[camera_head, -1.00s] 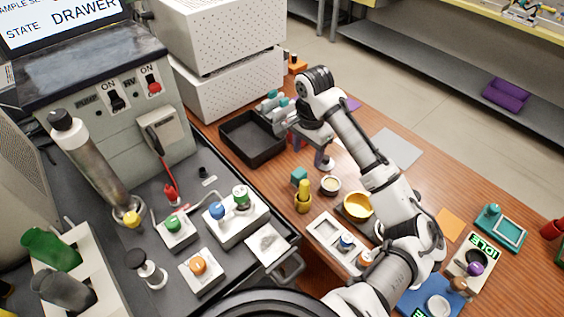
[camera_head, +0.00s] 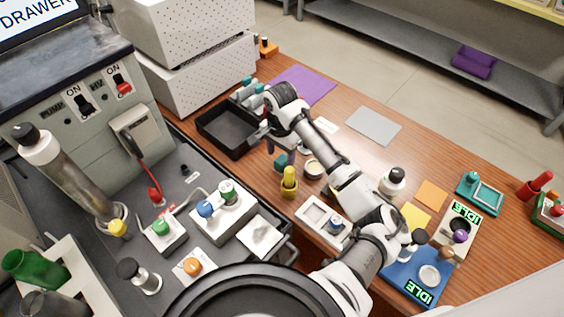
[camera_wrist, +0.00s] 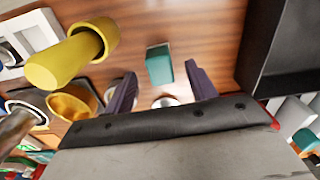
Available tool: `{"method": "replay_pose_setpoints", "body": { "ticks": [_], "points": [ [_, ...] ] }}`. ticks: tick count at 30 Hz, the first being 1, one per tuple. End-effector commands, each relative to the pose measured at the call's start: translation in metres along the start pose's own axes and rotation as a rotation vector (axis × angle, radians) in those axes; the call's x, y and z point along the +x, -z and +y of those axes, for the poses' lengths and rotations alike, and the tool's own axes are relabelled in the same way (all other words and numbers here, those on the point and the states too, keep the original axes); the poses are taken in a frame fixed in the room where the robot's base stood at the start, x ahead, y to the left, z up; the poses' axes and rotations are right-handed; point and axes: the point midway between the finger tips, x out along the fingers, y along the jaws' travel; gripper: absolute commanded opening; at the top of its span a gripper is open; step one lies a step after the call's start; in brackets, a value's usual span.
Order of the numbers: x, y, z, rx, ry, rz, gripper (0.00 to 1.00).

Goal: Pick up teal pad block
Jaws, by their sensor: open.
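A small teal block (camera_head: 282,163) stands on the wooden table, behind the yellow peg and in front of the black tray. In the wrist view the teal block (camera_wrist: 159,64) lies just beyond and between my two purple-grey fingertips. My gripper (camera_wrist: 160,84) is open and empty, with its fingers spread on either side of the line to the block. In the head view my gripper (camera_head: 287,152) hangs right beside the block, and my arm partly hides the fingers. I cannot tell its exact height above the table.
A yellow peg (camera_head: 289,182) stands close in front of the block; it also shows in the wrist view (camera_wrist: 70,55). A black tray (camera_head: 232,133) lies behind left. A small round cup (camera_head: 313,169) is to the right.

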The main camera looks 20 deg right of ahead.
Motion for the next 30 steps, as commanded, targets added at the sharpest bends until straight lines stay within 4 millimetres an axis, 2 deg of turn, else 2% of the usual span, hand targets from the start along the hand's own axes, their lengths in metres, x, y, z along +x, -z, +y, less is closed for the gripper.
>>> {"method": "replay_pose_setpoints", "body": {
  "ticks": [9, 17, 20, 28, 30],
  "points": [
    [0.040, 0.005, 0.002, 0.002, -0.003, -0.001, 0.56],
    [0.045, 0.005, 0.001, 0.001, 0.000, 0.001, 0.56],
    [0.044, 0.005, 0.001, 0.001, -0.001, 0.000, 0.46],
    [0.044, 0.005, 0.001, 0.001, -0.001, 0.000, 0.11],
    [0.044, 0.005, 0.001, 0.001, -0.001, 0.000, 0.08]
  ]
}}
